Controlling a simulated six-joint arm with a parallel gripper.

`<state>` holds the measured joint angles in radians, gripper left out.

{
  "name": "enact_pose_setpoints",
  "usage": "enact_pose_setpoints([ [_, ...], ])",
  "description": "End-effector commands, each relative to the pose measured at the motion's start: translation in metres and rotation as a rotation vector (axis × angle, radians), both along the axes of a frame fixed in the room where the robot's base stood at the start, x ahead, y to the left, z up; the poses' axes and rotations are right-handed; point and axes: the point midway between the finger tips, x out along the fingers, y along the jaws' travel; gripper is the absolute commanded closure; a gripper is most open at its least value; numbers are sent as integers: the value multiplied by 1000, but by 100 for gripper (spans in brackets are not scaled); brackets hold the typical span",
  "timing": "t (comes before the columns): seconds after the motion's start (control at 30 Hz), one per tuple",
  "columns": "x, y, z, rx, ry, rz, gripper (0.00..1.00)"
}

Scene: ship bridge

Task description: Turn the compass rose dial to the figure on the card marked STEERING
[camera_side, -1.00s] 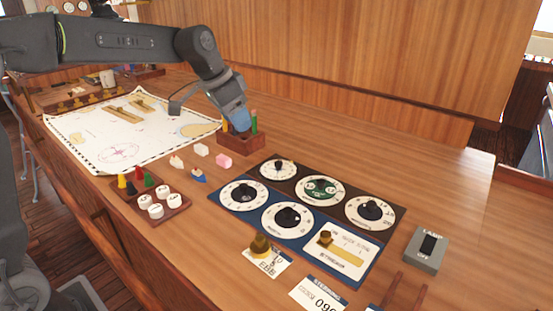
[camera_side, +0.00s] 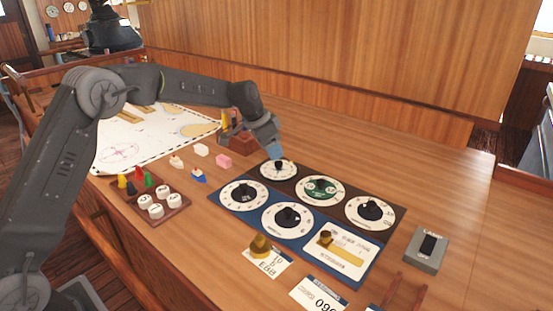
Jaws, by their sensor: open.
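The dial panel (camera_side: 351,197) lies on the table with several round dials. The back left dial (camera_side: 268,176) is white with a small dark knob. The back middle dial (camera_side: 320,201) has a white ring and a green centre. I cannot tell from the markings which one is the compass rose dial. The card marked STEERING (camera_side: 310,284) lies at the front edge of the picture, its figure starting "09" and partly cut off from clear reading. My gripper (camera_side: 276,157) is open, pointing down just over the back left dial's knob; whether it touches is unclear.
A slider plate (camera_side: 355,262) forms the panel's front right part. A LAMP switch box (camera_side: 427,249) stands to the right. A brass weight (camera_side: 260,246) sits on another card. Small ship models (camera_side: 199,176) and a tray of pegs (camera_side: 182,204) lie left.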

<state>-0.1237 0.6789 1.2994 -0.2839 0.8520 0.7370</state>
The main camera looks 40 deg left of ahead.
Motion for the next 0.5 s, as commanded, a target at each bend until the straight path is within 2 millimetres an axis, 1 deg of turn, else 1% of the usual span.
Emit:
enact_pose_setpoints([
  [0.03,3,-2,-10,0,1,0,49],
  [0.1,7,-4,-20,0,1,0,49],
  [0.23,12,-6,-33,0,1,0,49],
  [0.33,14,-7,-38,1,0,0,49],
  [0.5,16,-7,-41,1,-2,1,49],
])
